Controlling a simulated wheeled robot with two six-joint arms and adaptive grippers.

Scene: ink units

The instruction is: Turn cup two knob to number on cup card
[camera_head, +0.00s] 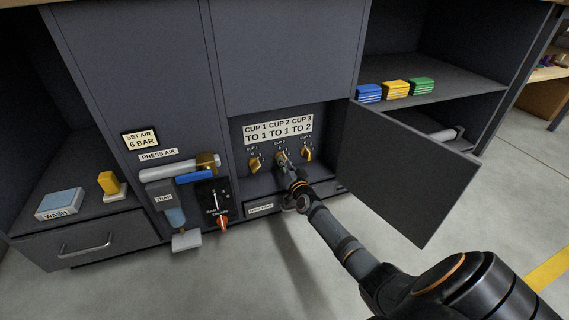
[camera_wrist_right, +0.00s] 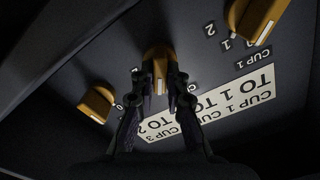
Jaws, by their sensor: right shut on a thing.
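The cup card (camera_head: 278,129) on the recessed panel reads cup 1 to 1, cup 2 to 1, cup 3 to 2. Below it are three yellow knobs: cup one (camera_head: 255,163), cup two (camera_head: 281,155) in the middle and cup three (camera_head: 307,153). My right gripper (camera_head: 284,164) is shut on the cup two knob, which shows between its fingers in the wrist view (camera_wrist_right: 158,58). The fingers partly hide this knob, and I cannot read its pointer against its numbers. The card shows upside down in the wrist view (camera_wrist_right: 245,104). My left gripper is not in view.
An open door (camera_head: 412,170) stands just right of my right arm. A drawer (camera_head: 262,208) lies under the panel. The air unit with its blue handle (camera_head: 195,177) and red knob (camera_head: 223,223) is to the left. Coloured stacks (camera_head: 396,88) sit on the right shelf.

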